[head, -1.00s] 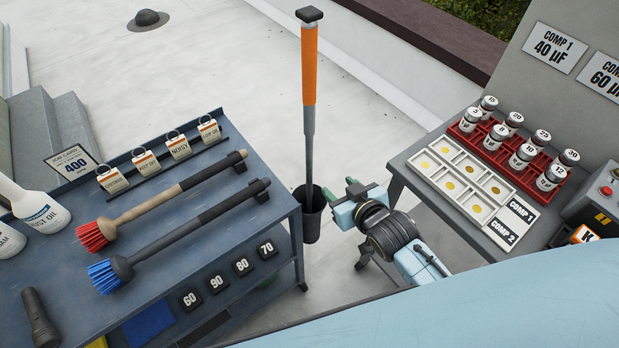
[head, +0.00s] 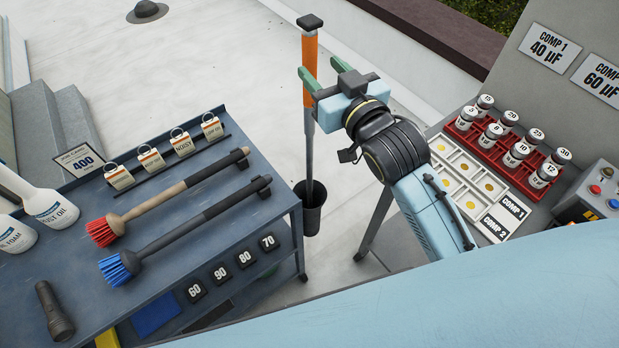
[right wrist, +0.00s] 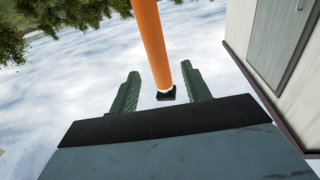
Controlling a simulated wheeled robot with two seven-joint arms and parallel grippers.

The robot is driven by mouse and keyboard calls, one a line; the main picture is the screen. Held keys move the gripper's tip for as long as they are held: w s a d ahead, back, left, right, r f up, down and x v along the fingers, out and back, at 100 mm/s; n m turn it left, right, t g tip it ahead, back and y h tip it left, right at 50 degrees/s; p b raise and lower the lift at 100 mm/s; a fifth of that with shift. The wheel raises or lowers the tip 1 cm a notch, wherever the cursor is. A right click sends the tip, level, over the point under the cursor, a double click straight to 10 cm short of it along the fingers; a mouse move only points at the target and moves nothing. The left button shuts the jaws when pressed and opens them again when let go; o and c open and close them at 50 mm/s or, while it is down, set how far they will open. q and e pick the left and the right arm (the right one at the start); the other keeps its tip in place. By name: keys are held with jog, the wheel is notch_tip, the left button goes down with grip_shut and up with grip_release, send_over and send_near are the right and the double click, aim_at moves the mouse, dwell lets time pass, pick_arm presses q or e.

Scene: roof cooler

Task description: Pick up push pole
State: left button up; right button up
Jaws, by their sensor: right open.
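The push pole (head: 310,58) stands upright in a dark holder cup (head: 310,215) beside the blue cart. It has a black cap, an orange upper sleeve and a grey lower shaft. My right gripper (head: 306,76) is at the lower part of the orange sleeve, with its green fingers open on either side of the pole in the head view. In the right wrist view the orange sleeve (right wrist: 150,40) shows between the two open fingers (right wrist: 162,82), with the black cap beyond. I cannot tell whether a finger touches the pole. My left gripper is not in view.
The blue cart (head: 235,225) on the left bears a red brush (head: 100,232), a blue brush (head: 115,268), bottles and tags. At right, a grey bench holds a red rack (head: 505,158) of jars and a white tray (head: 470,175). Pale roof floor lies behind the pole.

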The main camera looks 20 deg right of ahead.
aim_at(313, 59)
jog(key=shift+w+a+p, duration=0.15)
jog(key=shift+w+p, duration=0.05)
jog(key=shift+w, duration=0.75)
jog(key=shift+w+a+p, duration=0.15)
jog(key=shift+w+a, duration=0.05)
jog(key=shift+w, duration=0.8)
jog(key=shift+w+a+p, duration=0.15)
jog(key=shift+w+p, duration=0.05)
jog(key=shift+w, duration=0.75)
jog(key=shift+c, duration=0.2)
grip_shut()
